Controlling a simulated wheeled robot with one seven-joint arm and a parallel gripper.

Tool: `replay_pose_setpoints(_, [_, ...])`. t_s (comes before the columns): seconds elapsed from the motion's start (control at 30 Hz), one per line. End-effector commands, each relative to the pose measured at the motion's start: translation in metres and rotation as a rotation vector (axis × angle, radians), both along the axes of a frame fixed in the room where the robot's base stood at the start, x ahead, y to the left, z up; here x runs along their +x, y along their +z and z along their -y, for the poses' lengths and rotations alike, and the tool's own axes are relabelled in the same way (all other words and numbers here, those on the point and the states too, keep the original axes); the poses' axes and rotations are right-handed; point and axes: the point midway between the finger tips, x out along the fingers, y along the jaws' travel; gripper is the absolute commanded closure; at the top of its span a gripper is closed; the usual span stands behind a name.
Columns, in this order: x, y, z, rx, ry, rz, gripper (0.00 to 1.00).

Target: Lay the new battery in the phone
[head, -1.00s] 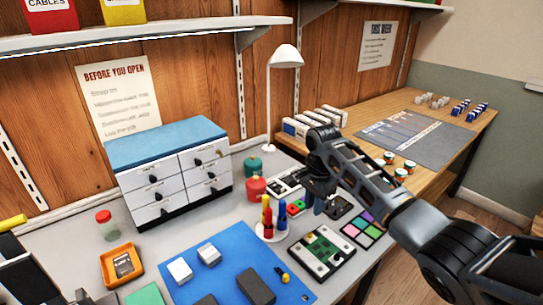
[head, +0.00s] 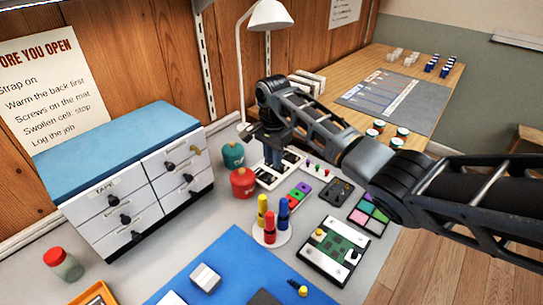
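My gripper (head: 272,164) points down over a white tray (head: 266,183) that holds dark flat pieces, which may be batteries. The fingers hide part of the tray, and I cannot tell whether they touch a piece or are open or shut. I cannot pick out the new battery for certain. No open phone is clear to me. A dark grey block (head: 264,298) on the blue mat (head: 232,262) is cut off by the lower edge. A dark flat device (head: 336,190) lies right of the tray.
A framed green board (head: 335,250) and a round stand with coloured drivers (head: 271,235) stand in front. Red (head: 243,183) and teal (head: 233,154) pots sit left of my gripper, beside the drawer cabinet (head: 130,190). A lamp (head: 270,15) rises behind.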

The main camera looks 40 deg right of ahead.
Motion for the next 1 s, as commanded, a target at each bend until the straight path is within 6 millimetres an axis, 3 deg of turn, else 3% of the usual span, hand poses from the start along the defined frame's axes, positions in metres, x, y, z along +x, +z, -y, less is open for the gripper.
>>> replay_pose_setpoints(0.2, [0.000,-0.026,0.001,0.000,0.000,0.000,0.77])
replay_pose_setpoints(0.53, [0.000,-0.054,0.000,0.002,-0.001,0.000,0.77])
replay_pose_setpoints(1.0, [0.000,-0.062,0.000,0.000,0.000,0.000,0.79])
